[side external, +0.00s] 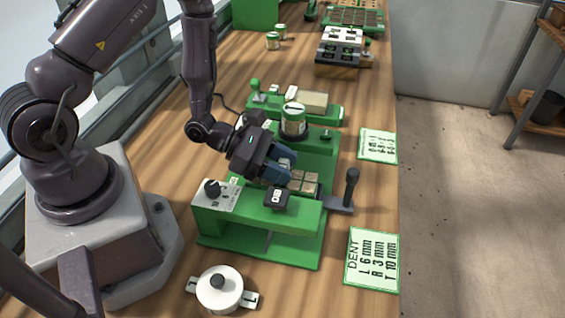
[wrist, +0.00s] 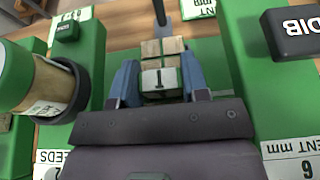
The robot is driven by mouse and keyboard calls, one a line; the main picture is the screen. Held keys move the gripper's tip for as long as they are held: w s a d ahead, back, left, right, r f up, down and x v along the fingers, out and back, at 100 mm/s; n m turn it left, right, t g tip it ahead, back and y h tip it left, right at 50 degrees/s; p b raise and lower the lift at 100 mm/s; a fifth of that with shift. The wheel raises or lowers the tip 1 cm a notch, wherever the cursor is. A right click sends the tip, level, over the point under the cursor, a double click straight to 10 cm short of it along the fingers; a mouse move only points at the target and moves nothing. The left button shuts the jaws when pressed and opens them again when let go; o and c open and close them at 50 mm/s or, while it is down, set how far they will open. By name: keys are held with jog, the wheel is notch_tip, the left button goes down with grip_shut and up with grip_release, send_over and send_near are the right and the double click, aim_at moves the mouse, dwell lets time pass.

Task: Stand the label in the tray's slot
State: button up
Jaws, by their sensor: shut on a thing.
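My gripper (side external: 277,167) is over the green seeder machine, with its blue fingers around a small white label (wrist: 161,79) that bears a dark mark. In the wrist view the gripper (wrist: 160,78) has one finger on each side of the label. The tray (side external: 310,177), with small brown cells, sits on the machine just beyond the fingers. It also shows in the wrist view (wrist: 173,45), directly beyond the label. The tray's slot is hidden, and I cannot tell whether the label touches the tray.
A canister (side external: 293,122) stands behind the gripper. A black DIB block (side external: 276,198) and a knob panel (side external: 214,194) are in front. A black-handled lever (side external: 350,188) rises at right. A white lidded pot (side external: 220,289) stands nearer, and a DENT card (side external: 372,260) lies at the table edge.

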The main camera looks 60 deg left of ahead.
dwell(0.4)
jog(key=o, duration=1.5)
jog(key=shift+r, duration=0.1)
jog(key=shift+r, duration=4.4)
